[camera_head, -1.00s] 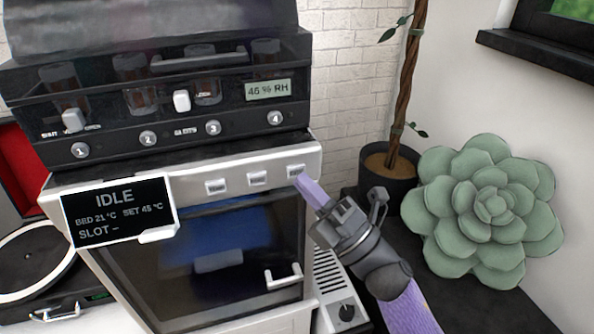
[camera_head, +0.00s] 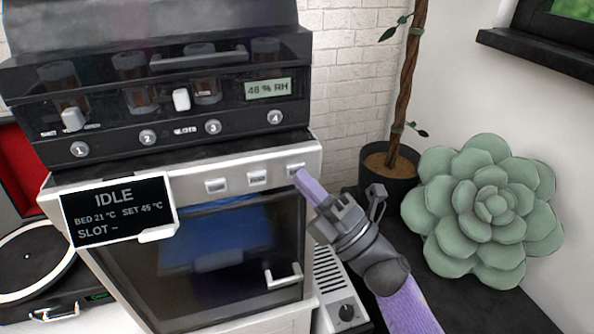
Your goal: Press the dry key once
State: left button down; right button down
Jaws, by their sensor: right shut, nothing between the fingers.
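A light grey machine front (camera_head: 195,175) carries a row of three small keys: a left key (camera_head: 215,186), a middle key (camera_head: 257,178) and a right key (camera_head: 295,168). Their lettering is too small to read. A tilted black display (camera_head: 118,208) at the left of the row reads IDLE, BED 21 °C, SET 45 °C, SLOT –. My right gripper (camera_head: 301,178) is shut and empty, its purple fingertips at the lower edge of the right key. I cannot tell whether they touch it. My left gripper is not in view.
Above sits a black box with several numbered round buttons and a humidity readout (camera_head: 268,89). Below the keys is a dark glass door (camera_head: 215,250) with a handle (camera_head: 283,277). A potted plant (camera_head: 388,175) and a green succulent cushion (camera_head: 483,210) stand right; a turntable (camera_head: 35,265) is left.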

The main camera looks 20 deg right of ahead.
jog(key=shift+w, duration=0.25)
dwell(0.3)
jog(key=shift+s, duration=0.1)
jog(key=shift+s+r+p, duration=0.1)
jog(key=shift+s+p, duration=0.2)
jog(key=shift+s, duration=0.15)
jog(key=shift+s, duration=0.1)
jog(key=s+p, duration=0.1)
jog(key=s, duration=0.5)
jog(key=shift+d+p, duration=0.1)
jog(key=shift+p, duration=0.3)
